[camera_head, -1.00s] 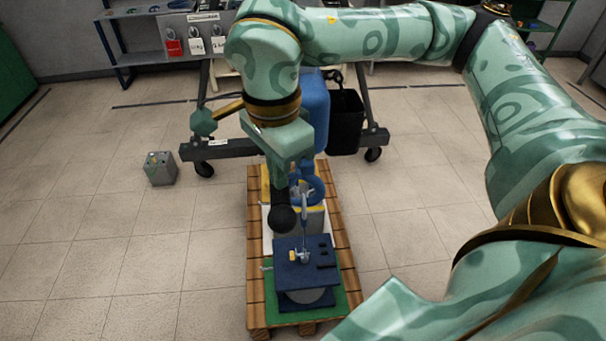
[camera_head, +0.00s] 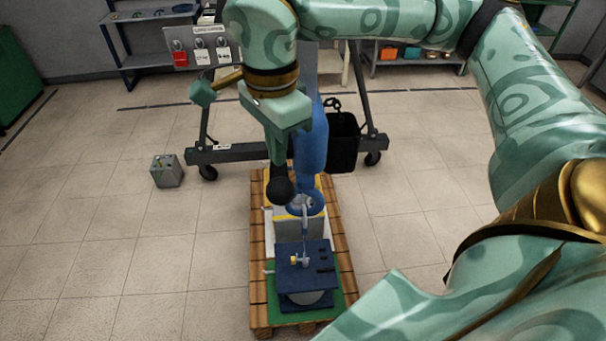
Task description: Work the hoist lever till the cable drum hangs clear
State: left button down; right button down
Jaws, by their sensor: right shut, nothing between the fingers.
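The blue hoist mast (camera_head: 312,140) rises behind the wooden pallet, with a blue ring (camera_head: 304,203) low at its front. A thin pale link runs down from there to a dark blue square plate (camera_head: 318,252), which covers a grey round body (camera_head: 306,298), seemingly the cable drum. It is over a green mat (camera_head: 340,300); whether it touches cannot be told. My right gripper (camera_head: 277,150) points down beside the mast, shut and empty. A dark ball-ended handle (camera_head: 279,191), perhaps the hoist lever, shows directly below it; contact is unclear. My left gripper is out of view.
The pallet (camera_head: 258,285) stands on the tiled floor. A small grey box (camera_head: 167,172) is on the floor at left. Shelves (camera_head: 150,40) stand behind.

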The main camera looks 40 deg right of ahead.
jog(key=shift+f, duration=0.1)
jog(key=f+b, duration=0.4)
jog(key=f, duration=0.1)
jog(key=s+f+b, duration=0.1)
jog(key=f+b, duration=0.1)
jog(key=shift+a+f, duration=0.2)
jog(key=shift+a, duration=0.1)
